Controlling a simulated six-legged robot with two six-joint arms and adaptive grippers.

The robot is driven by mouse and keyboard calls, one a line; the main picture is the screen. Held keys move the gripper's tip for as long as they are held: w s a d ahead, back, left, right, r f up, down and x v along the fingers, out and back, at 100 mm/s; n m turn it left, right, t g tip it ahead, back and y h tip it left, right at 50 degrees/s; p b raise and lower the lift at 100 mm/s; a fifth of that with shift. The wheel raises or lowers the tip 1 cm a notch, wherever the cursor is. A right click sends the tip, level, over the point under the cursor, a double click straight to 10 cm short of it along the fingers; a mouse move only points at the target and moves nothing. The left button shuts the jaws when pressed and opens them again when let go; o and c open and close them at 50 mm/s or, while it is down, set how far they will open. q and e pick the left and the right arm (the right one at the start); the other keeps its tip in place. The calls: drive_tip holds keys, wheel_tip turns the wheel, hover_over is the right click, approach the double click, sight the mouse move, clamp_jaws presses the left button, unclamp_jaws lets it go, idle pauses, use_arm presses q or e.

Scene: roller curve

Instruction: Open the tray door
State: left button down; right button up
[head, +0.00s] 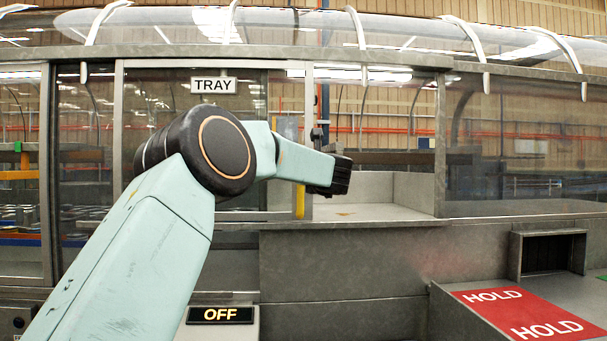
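The tray door is a framed glass panel (245,100) with a white TRAY sign (213,85) on it. A vertical yellow handle (300,201) is at its right edge, partly hidden behind my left arm. Right of the door's edge is an open gap (385,150) with a pale shelf behind it. My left gripper (341,176) is dark and points right, in front of this gap and just right of the handle. Whether it touches the door edge, and how its fingers stand, cannot be made out. My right gripper is out of view.
Fixed glass panes stand at the right (525,140) and far left. A grey metal counter front (345,265) runs below the gap. A red HOLD panel (522,312) is at the lower right, an OFF sign (220,315) at the lower left. A clear tube (300,28) runs overhead.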

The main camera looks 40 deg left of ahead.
use_arm(q)
drive_tip(key=shift+w+d, duration=0.15)
drive_tip(key=shift+w, duration=0.1)
drive_tip(key=shift+s, duration=0.15)
drive_tip(key=c, duration=1.7)
unclamp_jaws()
drive_tip(key=o, duration=0.4)
drive_tip(key=shift+w+a+f, duration=0.25)
drive_tip(key=shift+w, duration=0.05)
drive_tip(key=shift+o, duration=0.2)
drive_tip(key=shift+s+d+r, duration=0.15)
drive_tip(key=shift+s+r, duration=0.05)
drive_tip(key=shift+s, duration=0.05)
drive_tip(key=v, duration=1.2)
